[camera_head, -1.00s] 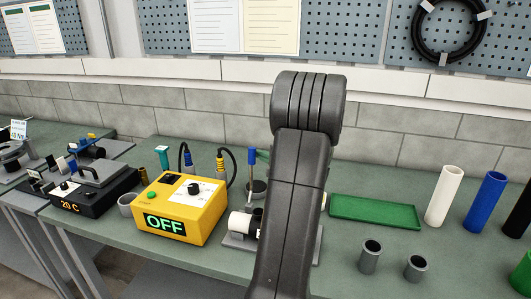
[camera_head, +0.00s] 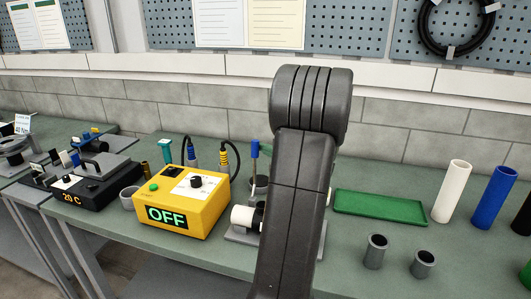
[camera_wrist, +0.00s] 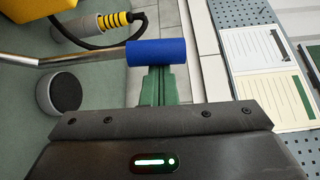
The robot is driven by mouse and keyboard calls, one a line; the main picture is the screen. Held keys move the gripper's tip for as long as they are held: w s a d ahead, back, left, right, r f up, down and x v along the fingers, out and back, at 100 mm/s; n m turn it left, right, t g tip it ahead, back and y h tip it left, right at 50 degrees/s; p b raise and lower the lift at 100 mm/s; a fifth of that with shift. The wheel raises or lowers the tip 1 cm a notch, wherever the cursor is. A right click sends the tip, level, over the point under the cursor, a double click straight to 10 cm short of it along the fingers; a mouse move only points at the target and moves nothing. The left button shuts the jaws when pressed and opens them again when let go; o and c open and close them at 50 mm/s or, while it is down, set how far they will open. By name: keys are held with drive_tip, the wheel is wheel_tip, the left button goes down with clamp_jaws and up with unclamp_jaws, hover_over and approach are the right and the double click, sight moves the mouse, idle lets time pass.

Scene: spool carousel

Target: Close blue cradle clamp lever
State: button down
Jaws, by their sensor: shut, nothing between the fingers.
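My gripper (camera_wrist: 156,72) has green fingers, shut and empty. Their tips are at the handle, which covers their ends; I cannot tell whether they touch it. In the head view my arm hides most of the cradle. A white and black cylinder (camera_head: 243,217) shows at the left of its grey base (camera_head: 236,237).
A yellow box (camera_head: 185,205) reading OFF stands left of the cradle, with cabled plugs behind it. A green tray (camera_head: 380,208), grey cups (camera_head: 376,251) and upright white (camera_head: 452,191) and blue (camera_head: 494,197) tubes stand to the right. A brick wall (camera_head: 200,107) runs behind the bench.

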drive_tip(key=shift+s+f+b, duration=0.1)
drive_tip(key=shift+b, duration=0.2)
drive_tip(key=s+a+n+t+y+b, duration=0.1)
drive_tip(key=s+b, duration=0.5)
drive_tip(key=b, duration=0.8)
drive_tip(key=s+a+f+n+y+b, duration=0.1)
drive_tip(key=s+n+b, duration=0.4)
drive_tip(key=b, duration=0.9)
drive_tip(key=shift+s+a+f+t+y+b, duration=0.3)
drive_tip(key=shift+s+a+t+y+b, duration=0.15)
drive_tip(key=shift+s+a, duration=0.55)
drive_tip(key=shift+w+a, duration=0.1)
